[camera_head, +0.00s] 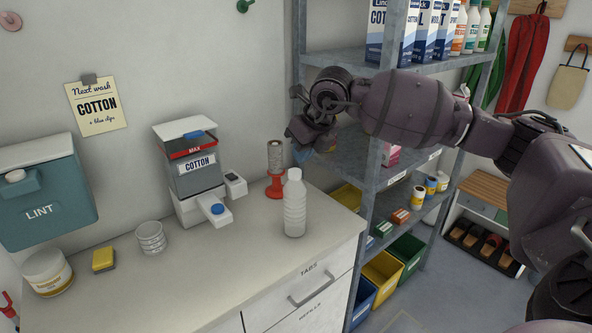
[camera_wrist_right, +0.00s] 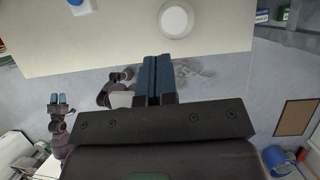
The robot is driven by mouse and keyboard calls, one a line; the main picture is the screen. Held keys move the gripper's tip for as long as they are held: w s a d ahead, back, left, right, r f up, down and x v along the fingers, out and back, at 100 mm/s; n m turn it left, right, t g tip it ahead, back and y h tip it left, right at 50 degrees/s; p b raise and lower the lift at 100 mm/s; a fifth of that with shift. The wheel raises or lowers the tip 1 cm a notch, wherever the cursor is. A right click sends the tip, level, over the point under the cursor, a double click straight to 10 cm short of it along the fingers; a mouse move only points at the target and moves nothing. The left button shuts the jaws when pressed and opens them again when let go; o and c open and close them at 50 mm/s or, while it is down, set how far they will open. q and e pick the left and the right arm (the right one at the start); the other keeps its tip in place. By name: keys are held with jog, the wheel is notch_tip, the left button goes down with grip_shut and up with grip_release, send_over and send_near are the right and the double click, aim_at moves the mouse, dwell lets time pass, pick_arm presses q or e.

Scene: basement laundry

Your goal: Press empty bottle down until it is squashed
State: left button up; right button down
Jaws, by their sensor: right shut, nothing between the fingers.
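A clear, ribbed, empty bottle (camera_head: 294,205) with a white cap stands upright and uncrushed on the counter near its right end. The right wrist view looks down on it as a pale round shape (camera_wrist_right: 174,20). My right gripper (camera_head: 302,154) is above the bottle's top in the head view, with a small gap between them. In the right wrist view its blue fingers (camera_wrist_right: 157,78) are pressed together with nothing between them. My left gripper (camera_wrist_right: 58,99) is small at the left of the right wrist view, away from the counter, its two blue tips slightly apart.
Behind the bottle stands a red holder with a pale spool (camera_head: 275,165). A COTTON dispenser (camera_head: 195,175) with a blue button is to the left. A clear ribbed cup (camera_head: 151,238), yellow sponge (camera_head: 103,259) and tub (camera_head: 47,272) stand farther left. A metal shelf (camera_head: 368,215) borders the right.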

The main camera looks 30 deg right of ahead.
jog(key=shift+w+d+r+h, duration=0.15)
jog(key=shift+d+r+h, duration=0.35)
jog(key=shift+d+r, duration=0.25)
jog(key=shift+f, duration=0.15)
